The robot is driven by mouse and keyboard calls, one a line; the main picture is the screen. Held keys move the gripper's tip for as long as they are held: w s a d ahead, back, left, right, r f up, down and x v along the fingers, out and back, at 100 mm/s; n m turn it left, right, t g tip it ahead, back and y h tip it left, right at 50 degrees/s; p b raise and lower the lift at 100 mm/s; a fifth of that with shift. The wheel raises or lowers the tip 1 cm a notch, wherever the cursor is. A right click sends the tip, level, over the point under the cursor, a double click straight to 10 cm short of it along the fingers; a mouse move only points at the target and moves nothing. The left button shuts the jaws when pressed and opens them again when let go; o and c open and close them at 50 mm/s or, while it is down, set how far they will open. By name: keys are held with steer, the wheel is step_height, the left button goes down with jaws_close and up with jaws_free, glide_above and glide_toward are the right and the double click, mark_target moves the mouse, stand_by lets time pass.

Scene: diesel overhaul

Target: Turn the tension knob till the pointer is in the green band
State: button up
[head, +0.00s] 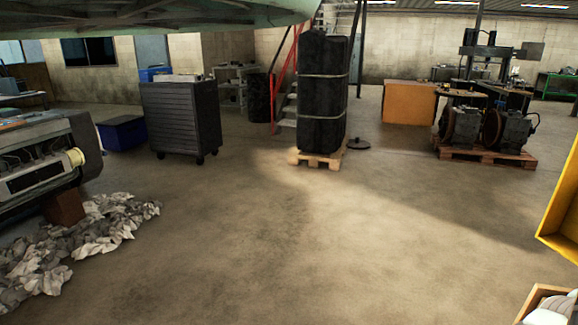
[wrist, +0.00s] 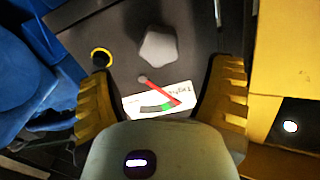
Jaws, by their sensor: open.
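In the wrist view, the tension knob (wrist: 158,46) is a light grey lobed knob on a dark grey panel. Below it, the red pointer (wrist: 160,90) slants down and right from its grey pivot across a white scale card (wrist: 184,92). The green band (wrist: 168,106) is small, with a dark band to its left; the pointer's tip appears just right of the green. My gripper (wrist: 163,68) is open, its yellow-padded fingers on either side of the card, with the knob ahead between them and apart from both. The head view shows neither knob nor gripper.
In the wrist view, a yellow-ringed hole (wrist: 102,57) is left of the knob, blue material (wrist: 35,80) lies at left, and a yellow body (wrist: 285,50) stands at right. In the head view, a grey cabinet (head: 180,118), rags (head: 75,245) and strapped black stack (head: 322,95) surround open floor.

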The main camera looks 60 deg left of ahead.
steer(key=shift+p+x, duration=0.85)
steer(key=shift+x, duration=2.3)
steer(key=shift+s, duration=0.1)
steer(key=shift+c, duration=0.4)
steer(key=c, duration=1.1)
steer(key=shift+a, duration=0.1)
steer(key=shift+n+b, duration=0.3)
steer(key=shift+n, duration=0.1)
